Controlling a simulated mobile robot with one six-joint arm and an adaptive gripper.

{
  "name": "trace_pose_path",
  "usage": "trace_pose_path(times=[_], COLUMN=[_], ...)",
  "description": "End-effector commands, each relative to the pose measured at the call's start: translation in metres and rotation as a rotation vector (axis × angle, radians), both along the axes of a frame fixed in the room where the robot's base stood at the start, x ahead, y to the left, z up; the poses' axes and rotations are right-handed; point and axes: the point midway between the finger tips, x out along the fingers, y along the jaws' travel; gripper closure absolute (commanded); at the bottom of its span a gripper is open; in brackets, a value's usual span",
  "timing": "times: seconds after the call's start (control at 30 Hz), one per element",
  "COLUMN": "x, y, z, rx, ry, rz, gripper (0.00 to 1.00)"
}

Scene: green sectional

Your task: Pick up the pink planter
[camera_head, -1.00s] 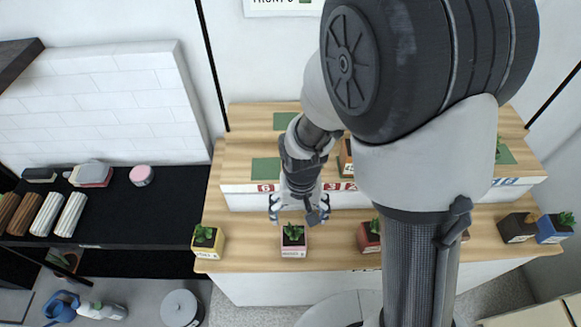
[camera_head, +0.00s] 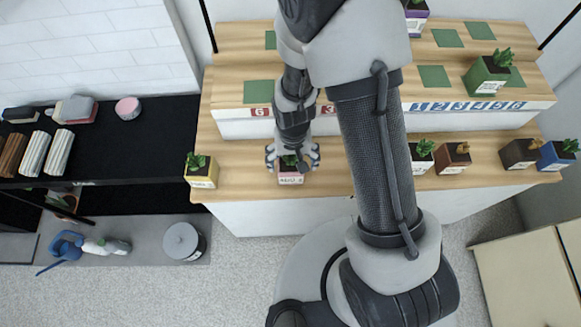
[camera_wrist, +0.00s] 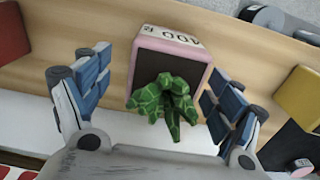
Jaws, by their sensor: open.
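The pink planter (camera_head: 290,178) stands on the lower wooden shelf in the head view, with a green plant in dark soil and a white label on its front. In the wrist view the pink planter (camera_wrist: 171,42) shows from above, its rim and label at the top and the plant (camera_wrist: 165,98) toward the camera. My gripper (camera_head: 293,160) is right over it, its fingers on either side. In the wrist view my gripper (camera_wrist: 155,95) is open, with blue-padded fingers left and right of the planter and gaps on both sides. The gripper hides part of the plant in the head view.
A yellow planter (camera_head: 202,171) stands left on the same shelf (camera_head: 240,185). White (camera_head: 421,158), brown (camera_head: 453,159) and blue (camera_head: 556,156) planters stand to the right. A green planter (camera_head: 487,76) is on the tier above. A black counter (camera_head: 160,150) lies left.

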Motion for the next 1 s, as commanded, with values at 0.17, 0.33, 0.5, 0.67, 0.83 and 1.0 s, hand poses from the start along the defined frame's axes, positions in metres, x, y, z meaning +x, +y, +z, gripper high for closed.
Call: trace_pose_path(times=[0.17, 0.33, 0.5, 0.67, 0.83, 1.0], x=[0.0, 0.0, 0.001, 0.001, 0.001, 0.001], y=[0.006, 0.005, 0.005, 0.005, 0.005, 0.005], z=[-0.031, -0.046, -0.045, -0.045, -0.045, -0.045], rx=[-0.001, -0.001, 0.0, 0.0, 0.0, 0.0], ry=[0.004, 0.003, 0.001, 0.001, 0.001, 0.001], rz=[0.001, -0.001, 0.0, 0.0, 0.0, 0.0], gripper=[0.14, 0.14, 0.14, 0.23, 0.35, 0.46])
